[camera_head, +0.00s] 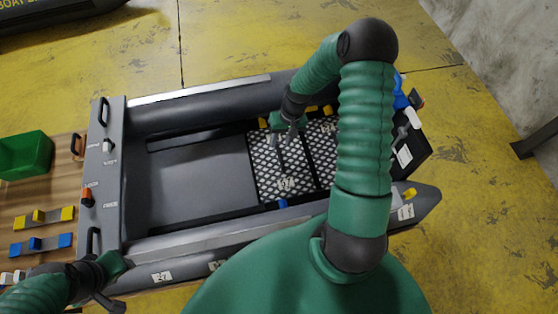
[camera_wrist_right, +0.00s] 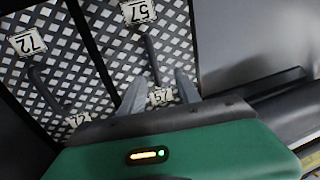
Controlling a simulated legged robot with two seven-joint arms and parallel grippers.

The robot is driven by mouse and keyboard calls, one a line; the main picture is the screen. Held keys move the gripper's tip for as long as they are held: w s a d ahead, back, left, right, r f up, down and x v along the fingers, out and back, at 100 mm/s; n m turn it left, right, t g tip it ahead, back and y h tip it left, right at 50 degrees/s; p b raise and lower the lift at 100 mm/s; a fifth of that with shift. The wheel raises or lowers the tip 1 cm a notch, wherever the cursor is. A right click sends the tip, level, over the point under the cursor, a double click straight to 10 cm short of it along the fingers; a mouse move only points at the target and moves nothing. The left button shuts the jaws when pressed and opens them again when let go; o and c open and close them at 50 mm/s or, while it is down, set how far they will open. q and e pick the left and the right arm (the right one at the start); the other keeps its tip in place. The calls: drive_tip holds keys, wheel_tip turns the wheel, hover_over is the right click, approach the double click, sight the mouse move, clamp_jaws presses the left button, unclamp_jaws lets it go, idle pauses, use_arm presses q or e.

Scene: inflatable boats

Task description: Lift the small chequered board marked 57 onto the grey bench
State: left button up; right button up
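The chequered board marked 57 (camera_head: 265,170) lies flat inside the boat, beside a second chequered board (camera_head: 322,150). In the right wrist view the 57 board (camera_wrist_right: 170,45) has a dark bar handle (camera_wrist_right: 151,58). My right gripper (camera_head: 285,140) is above the 57 board. Its two grey fingers (camera_wrist_right: 160,92) are apart, one on each side of the handle's near end; I cannot tell whether they touch it. A flat grey surface (camera_head: 200,172), which looks like the grey bench, adjoins the 57 board on the left. My left gripper (camera_head: 108,287) is at the lower left, by the boat's edge.
The second board (camera_wrist_right: 50,60) is marked 72. Dark grey boat tubes (camera_head: 210,108) border the boards. A labelled grey crosspiece (camera_head: 103,165) stands at the left. Beyond it, a wooden surface holds a green bin (camera_head: 25,155) and yellow and blue blocks. The grey surface is clear.

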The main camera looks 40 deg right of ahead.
sight(280, 152)
wheel_tip(280, 152, down, 8)
drive_tip(key=shift+w+a+r, duration=0.15)
drive_tip(key=shift+c, duration=0.5)
clamp_jaws()
drive_tip(key=shift+r, duration=0.1)
idle(0.8)
